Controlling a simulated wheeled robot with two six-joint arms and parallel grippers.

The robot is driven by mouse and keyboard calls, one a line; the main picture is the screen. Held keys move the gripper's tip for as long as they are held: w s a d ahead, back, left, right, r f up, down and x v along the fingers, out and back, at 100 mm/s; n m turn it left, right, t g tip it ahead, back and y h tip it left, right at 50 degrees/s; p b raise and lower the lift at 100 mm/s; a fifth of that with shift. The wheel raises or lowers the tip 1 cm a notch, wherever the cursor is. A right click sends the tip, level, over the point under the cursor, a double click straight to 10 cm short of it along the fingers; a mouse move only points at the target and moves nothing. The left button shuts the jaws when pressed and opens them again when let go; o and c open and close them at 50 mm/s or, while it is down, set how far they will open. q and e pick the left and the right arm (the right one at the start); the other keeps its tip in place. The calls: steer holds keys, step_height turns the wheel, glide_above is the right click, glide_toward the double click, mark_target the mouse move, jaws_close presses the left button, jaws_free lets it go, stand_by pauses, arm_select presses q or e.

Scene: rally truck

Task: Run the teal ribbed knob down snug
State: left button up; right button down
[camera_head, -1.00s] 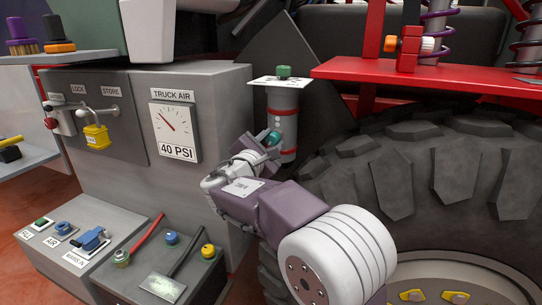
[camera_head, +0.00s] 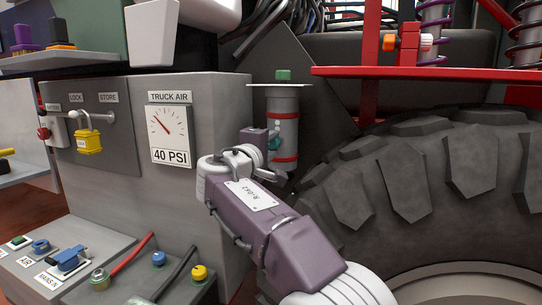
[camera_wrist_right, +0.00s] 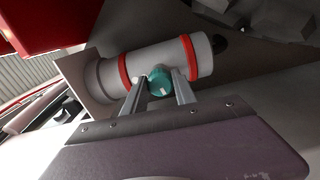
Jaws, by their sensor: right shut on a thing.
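The teal ribbed knob (camera_wrist_right: 158,83) sits on the side of a grey cylinder with red bands (camera_wrist_right: 190,60). In the right wrist view my right gripper (camera_wrist_right: 158,88) has its two fingers on either side of the knob, shut on it. In the head view the knob (camera_head: 275,142) shows only partly beside my right gripper (camera_head: 272,150), and the cylinder (camera_head: 284,113) stands upright behind it. The contact faces are too small to judge in detail. My left gripper is not in view.
A green knob (camera_head: 283,75) tops the cylinder's plate. The big tyre (camera_head: 400,190) is close on the right, under a red shelf (camera_head: 440,72). The grey cabinet with the 40 PSI gauge (camera_head: 168,130) and yellow padlock (camera_head: 88,142) stands left.

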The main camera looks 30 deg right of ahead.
steer(key=shift+f+m+b, duration=0.2)
steer(key=shift+m+b, duration=0.55)
steer(key=shift+m, duration=0.35)
steer(key=c, duration=1)
jaws_free()
steer(key=shift+r, duration=0.1)
steer(key=shift+a, duration=0.15)
steer(key=v, duration=0.9)
